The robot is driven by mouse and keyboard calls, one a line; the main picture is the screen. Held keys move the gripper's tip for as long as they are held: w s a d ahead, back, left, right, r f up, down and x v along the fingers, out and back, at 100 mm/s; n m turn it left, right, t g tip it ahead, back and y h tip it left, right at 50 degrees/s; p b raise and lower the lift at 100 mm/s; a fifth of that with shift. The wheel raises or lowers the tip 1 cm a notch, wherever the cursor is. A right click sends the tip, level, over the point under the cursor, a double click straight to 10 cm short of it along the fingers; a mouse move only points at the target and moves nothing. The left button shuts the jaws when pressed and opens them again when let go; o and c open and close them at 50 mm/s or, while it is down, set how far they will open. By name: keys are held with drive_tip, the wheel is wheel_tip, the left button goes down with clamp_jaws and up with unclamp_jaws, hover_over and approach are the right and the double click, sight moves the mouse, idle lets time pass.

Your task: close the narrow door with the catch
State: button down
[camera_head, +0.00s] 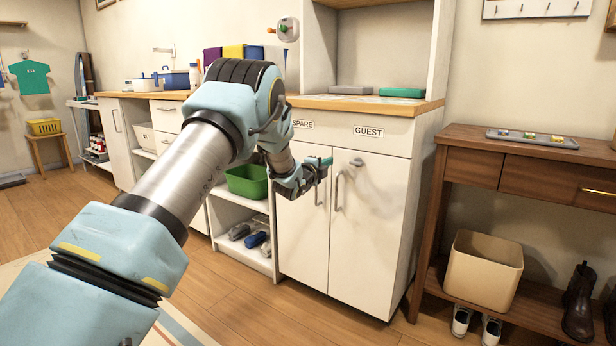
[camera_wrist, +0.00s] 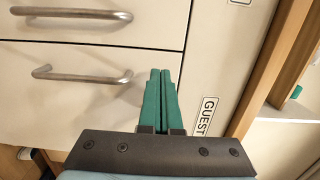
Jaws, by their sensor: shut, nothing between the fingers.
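A white cabinet has two doors side by side, a left door (camera_head: 300,240) under the label SPARE and a right door (camera_head: 370,240) under the label GUEST. Each has a bar handle near the shared seam. Both look flush; a small gap cannot be ruled out. A small dark fitting (camera_head: 357,161), perhaps the catch, sits high on the right door. I cannot tell which door is the narrow one. My gripper (camera_head: 329,160) is shut and empty before the upper part of the doors. In the wrist view its green fingertips (camera_wrist: 160,73) overlap the right door; contact is unclear.
An open shelf with a green bin (camera_head: 247,181) is left of the doors. A brown side table (camera_head: 440,200) stands close on the right, with a beige bin (camera_head: 484,270) and shoes below. The worktop (camera_head: 350,101) is above. The floor before the doors is clear.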

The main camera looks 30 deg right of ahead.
drive_tip(key=s+a+f+n+y, duration=0.1)
drive_tip(key=s+a+n+y, duration=0.4)
drive_tip(key=a, duration=1.4)
drive_tip(key=s+a+f+n+y, duration=0.15)
drive_tip(key=a+n+y, duration=0.45)
drive_tip(key=a+n, duration=0.85)
drive_tip(key=s+a+f+n+g+y, duration=0.15)
drive_tip(key=s+a+n+g, duration=0.25)
drive_tip(key=s+a, duration=0.75)
drive_tip(key=s+a+f+n+g+y, duration=0.15)
drive_tip(key=s+a+n+g, duration=0.35)
drive_tip(key=s+a, duration=0.65)
wheel_tip(320, 180, up, 28)
drive_tip(key=d+p, duration=0.2)
drive_tip(key=p, duration=2.7)
drive_tip(key=shift+s+r+t+y, duration=0.25)
drive_tip(key=shift+s+t+y, duration=0.05)
drive_tip(key=shift+s+y, duration=0.15)
drive_tip(key=c, duration=1.6)
unclamp_jaws()
drive_tip(key=shift+m, duration=0.25)
